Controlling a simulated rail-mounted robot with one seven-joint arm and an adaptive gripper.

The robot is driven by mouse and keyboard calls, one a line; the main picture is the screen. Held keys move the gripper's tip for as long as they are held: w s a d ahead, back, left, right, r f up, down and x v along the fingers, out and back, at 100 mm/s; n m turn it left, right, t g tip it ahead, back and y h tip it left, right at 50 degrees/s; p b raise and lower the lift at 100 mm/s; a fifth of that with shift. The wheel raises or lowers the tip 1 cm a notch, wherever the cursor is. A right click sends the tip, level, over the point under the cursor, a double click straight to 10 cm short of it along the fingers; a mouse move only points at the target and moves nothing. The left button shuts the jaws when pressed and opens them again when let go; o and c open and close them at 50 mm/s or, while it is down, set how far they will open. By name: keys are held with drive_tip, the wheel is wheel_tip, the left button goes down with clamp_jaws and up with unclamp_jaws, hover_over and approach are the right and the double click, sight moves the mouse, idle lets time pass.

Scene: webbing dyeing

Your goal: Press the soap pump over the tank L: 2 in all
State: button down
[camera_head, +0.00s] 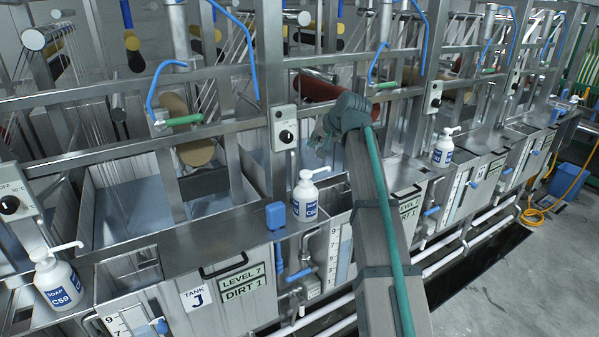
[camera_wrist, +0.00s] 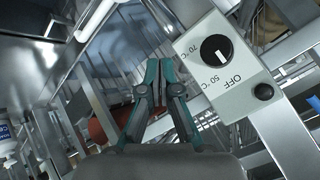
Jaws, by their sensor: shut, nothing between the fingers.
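My gripper (camera_head: 318,142) is shut and empty, near the rail beside a knob box. In the wrist view its teal fingertips (camera_wrist: 160,62) are together in front of the machine frame. A white soap pump bottle (camera_head: 305,197) with a blue label stands on the ledge below and left of the gripper. A second soap bottle (camera_head: 443,149) stands farther right, and a third (camera_head: 58,282), marked C59, at lower left. A bottle edge (camera_wrist: 6,138) shows at the wrist view's left border.
The knob box (camera_head: 285,128) is close to the gripper; its dial (camera_wrist: 215,50) is large in the wrist view. Metal rails (camera_head: 150,147) and blue hooked handles (camera_head: 163,80) surround the tanks. A blue block (camera_head: 276,215) sits on the ledge. Clear floor (camera_head: 500,290) lies at lower right.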

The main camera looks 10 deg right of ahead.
sight(305, 171)
drive_tip(key=shift+s+a+r, duration=0.25)
drive_tip(key=shift+a+r, duration=0.25)
drive_tip(key=shift+s+a+r, duration=0.2)
drive_tip(key=shift+a+r, duration=0.25)
drive_tip(key=shift+a, duration=0.05)
drive_tip(key=shift+f, duration=0.1)
drive_tip(key=shift+f+b, duration=2.1)
drive_tip(key=shift+f, duration=2.2)
drive_tip(key=shift+f, duration=0.2)
drive_tip(key=shift+f, duration=0.25)
drive_tip(key=shift+f+b, duration=0.45)
drive_tip(key=shift+f, duration=0.55)
drive_tip(key=shift+r, duration=0.1)
drive_tip(key=shift+r+p, duration=0.8)
drive_tip(key=shift+r, duration=0.55)
